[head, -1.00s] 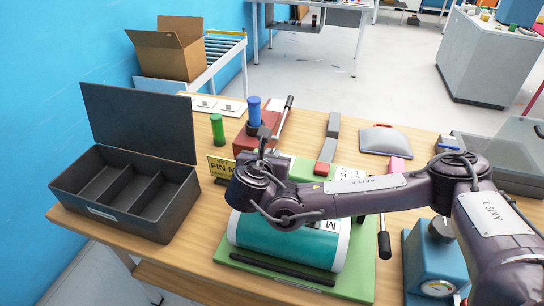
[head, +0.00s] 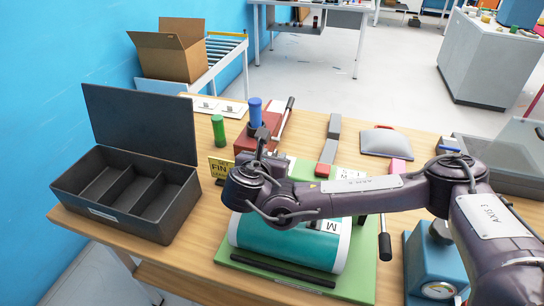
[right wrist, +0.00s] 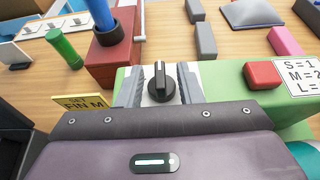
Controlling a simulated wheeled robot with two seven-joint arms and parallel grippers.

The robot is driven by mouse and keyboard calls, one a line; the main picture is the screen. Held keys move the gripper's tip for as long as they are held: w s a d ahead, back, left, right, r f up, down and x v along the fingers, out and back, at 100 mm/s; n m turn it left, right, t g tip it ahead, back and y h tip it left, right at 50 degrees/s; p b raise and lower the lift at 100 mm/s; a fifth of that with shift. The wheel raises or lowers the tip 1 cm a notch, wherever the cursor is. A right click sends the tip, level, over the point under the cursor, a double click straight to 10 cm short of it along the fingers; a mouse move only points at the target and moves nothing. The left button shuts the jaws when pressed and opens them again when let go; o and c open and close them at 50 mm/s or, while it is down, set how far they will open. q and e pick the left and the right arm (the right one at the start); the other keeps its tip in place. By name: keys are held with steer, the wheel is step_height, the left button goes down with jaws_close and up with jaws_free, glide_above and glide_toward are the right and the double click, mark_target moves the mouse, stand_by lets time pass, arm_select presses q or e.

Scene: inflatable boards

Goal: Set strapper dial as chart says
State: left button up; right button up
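The strapper has a green body (head: 368,270) with a teal roll (head: 290,243) at its front. Its black dial knob (right wrist: 160,82) sits on a white plate in the right wrist view, its ridge pointing away from me. My right gripper (right wrist: 162,88) is open, with one ribbed finger on each side of the knob and small gaps visible. In the head view the arm hides the dial. The chart (right wrist: 300,76) reads S=1, M=2, and L= with its value cut off. A yellow sign (right wrist: 84,102) reads SET FIN M. My left gripper is out of view.
A red button (right wrist: 263,74) is right of the dial. A red block with a blue-handled tool (head: 255,112) and a green cylinder (head: 218,128) stand behind. A dark open case (head: 120,215) is at left, a blue gauge box (head: 430,265) at right.

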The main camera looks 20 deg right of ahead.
steer(key=b+v, duration=0.1)
steer(key=v, duration=0.6)
steer(key=shift+f+b, duration=0.1)
steer(key=shift+b, duration=0.2)
steer(key=shift+s+a+r, duration=0.2)
steer(key=shift+s+r, duration=0.05)
steer(key=shift+s, duration=0.05)
